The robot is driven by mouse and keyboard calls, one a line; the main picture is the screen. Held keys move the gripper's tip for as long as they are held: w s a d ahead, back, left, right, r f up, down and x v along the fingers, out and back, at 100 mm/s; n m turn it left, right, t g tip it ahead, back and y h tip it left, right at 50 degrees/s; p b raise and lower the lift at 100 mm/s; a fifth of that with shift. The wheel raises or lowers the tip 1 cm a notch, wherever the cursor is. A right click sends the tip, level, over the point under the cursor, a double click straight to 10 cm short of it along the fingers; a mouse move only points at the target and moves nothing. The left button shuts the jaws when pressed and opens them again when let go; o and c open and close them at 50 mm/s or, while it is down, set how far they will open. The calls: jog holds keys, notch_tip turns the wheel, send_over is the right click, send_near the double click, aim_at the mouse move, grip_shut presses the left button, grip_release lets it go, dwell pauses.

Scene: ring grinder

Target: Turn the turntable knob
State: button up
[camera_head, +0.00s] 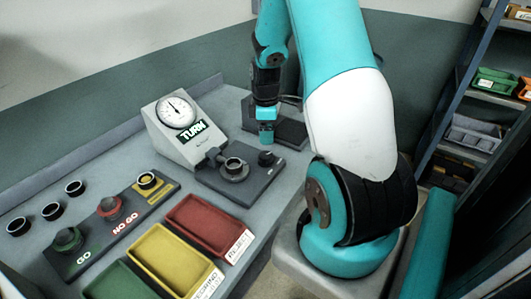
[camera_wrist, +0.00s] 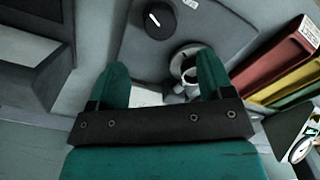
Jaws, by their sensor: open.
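The knob (camera_head: 266,158) is small and black and sits on the near right part of a dark grey base plate (camera_head: 250,189). In the wrist view the knob (camera_wrist: 155,18) shows at the top, with a white line on it. A metal ring (camera_head: 234,167) sits on the round turntable on the same plate; it also shows in the wrist view (camera_wrist: 185,62), partly behind a finger. My gripper (camera_head: 266,137) is above the plate, over the knob's side, pointing down. Its teal fingers (camera_wrist: 162,80) are apart with nothing held between them. The knob is beyond the fingertips.
A dial gauge box (camera_head: 176,117) with a lit TURN sign stands behind the plate. Red (camera_head: 211,225), yellow (camera_head: 171,259) and green (camera_head: 118,282) trays lie in front. A GO/NO GO gauge block (camera_head: 116,219) and loose rings (camera_head: 52,211) are at left.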

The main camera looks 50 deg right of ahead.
aim_at(265, 154)
notch_tip(265, 154, down, 10)
jog(key=shift+r+p, duration=0.1)
jog(key=shift+p, duration=0.7)
jog(key=c, duration=0.9)
